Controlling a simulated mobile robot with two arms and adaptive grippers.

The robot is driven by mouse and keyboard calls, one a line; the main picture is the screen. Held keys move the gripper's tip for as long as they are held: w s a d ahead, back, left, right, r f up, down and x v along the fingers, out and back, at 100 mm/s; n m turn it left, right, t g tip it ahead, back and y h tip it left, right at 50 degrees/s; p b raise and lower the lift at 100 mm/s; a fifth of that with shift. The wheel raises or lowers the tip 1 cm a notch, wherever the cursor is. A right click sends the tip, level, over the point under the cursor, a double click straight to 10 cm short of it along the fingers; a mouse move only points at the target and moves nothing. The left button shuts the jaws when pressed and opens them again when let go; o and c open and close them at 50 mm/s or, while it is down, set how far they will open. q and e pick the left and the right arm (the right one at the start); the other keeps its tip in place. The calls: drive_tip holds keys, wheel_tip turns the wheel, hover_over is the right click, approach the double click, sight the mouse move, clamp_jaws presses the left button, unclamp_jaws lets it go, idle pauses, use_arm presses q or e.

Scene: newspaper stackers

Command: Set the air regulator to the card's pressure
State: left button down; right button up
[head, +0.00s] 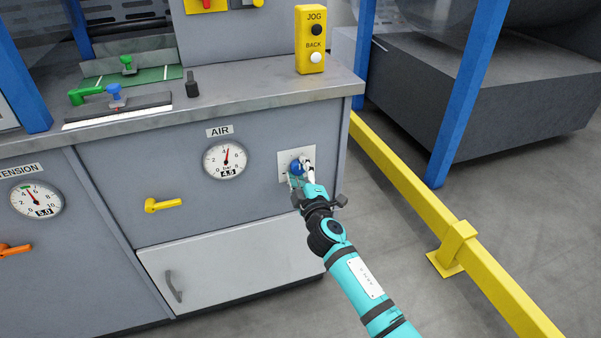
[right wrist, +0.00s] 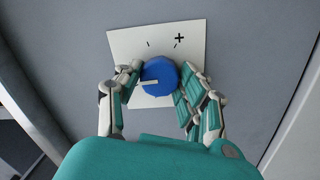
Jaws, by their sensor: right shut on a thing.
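The air regulator is a blue round knob (right wrist: 159,77) on a white plate (head: 311,154) with a plus mark, on the grey cabinet front. My right gripper (head: 298,168) is shut on the knob; in the right wrist view its fingers (right wrist: 154,88) sit on either side of it. A pale pointer line on the knob points left in that view. The pressure card is not seen. My left gripper is not in view.
A yellow lever (head: 163,204) sits below the gauge. A TENSION gauge (head: 36,199) reading 5.0 is at far left. A yellow JOG/BACK button box (head: 310,40) stands on the counter (head: 225,98). A yellow rail (head: 420,205) and blue post (head: 462,95) are at right.

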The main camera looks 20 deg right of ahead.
drive_tip(key=shift+n, duration=0.4)
drive_tip(key=o, duration=1.2)
drive_tip(key=s, duration=1.2)
drive_tip(key=shift+a+f, duration=0.25)
